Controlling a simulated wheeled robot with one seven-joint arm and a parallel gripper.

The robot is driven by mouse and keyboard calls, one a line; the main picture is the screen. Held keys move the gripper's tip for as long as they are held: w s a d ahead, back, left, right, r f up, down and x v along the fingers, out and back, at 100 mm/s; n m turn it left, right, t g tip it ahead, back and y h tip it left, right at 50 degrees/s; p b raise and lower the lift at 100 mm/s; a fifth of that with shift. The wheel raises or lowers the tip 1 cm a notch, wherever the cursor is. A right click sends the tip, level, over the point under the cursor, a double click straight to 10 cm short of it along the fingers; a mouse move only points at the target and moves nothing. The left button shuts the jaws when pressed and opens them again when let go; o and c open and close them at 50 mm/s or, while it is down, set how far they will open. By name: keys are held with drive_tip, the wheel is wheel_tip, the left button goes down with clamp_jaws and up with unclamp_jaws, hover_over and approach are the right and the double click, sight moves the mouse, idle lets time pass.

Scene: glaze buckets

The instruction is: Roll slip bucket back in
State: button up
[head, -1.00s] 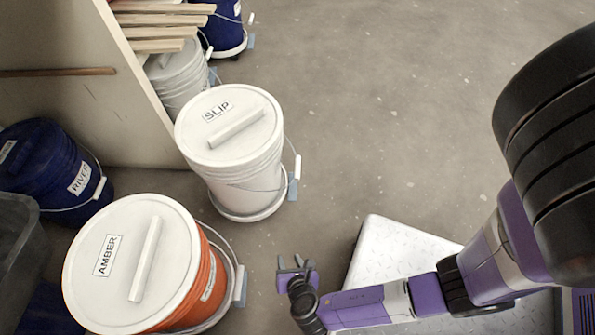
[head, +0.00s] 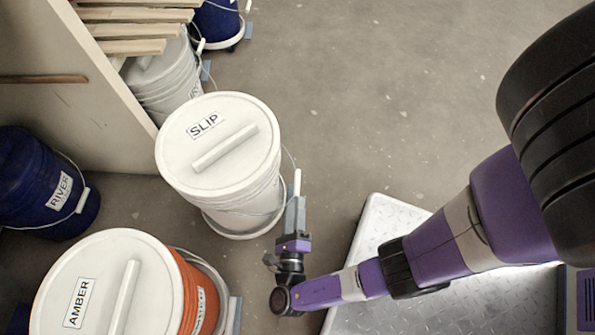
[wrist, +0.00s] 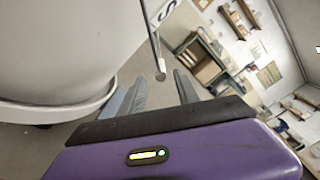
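The white slip bucket (head: 215,170) stands upright on the floor in the head view, its lid on and labelled SLIP. Its wire handle hangs down on the right side with a white grip (head: 297,183). My gripper (head: 295,207) is at the bucket's right side, just below that grip. In the wrist view my gripper (wrist: 158,92) has its two grey fingers apart, so it is open. The handle's end (wrist: 160,76) shows between and beyond the fingertips. The bucket wall (wrist: 60,45) fills the upper left there, above its wheeled base (wrist: 60,114).
The orange amber bucket (head: 190,290) stands at the lower left and the blue river bucket (head: 45,185) behind it. A grey-white bucket (head: 165,85) is under the wooden slats (head: 140,30), beside a board wall (head: 100,110). Open floor (head: 390,110) lies to the right.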

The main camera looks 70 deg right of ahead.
sight(297, 183)
drive_tip(key=b+x, duration=0.2)
drive_tip(key=x, duration=0.4)
drive_tip(key=shift+d+f, duration=0.1)
drive_tip(key=shift+d, duration=0.15)
drive_tip(key=shift+x, duration=0.75)
drive_tip(key=shift+c, duration=0.5)
clamp_jaws()
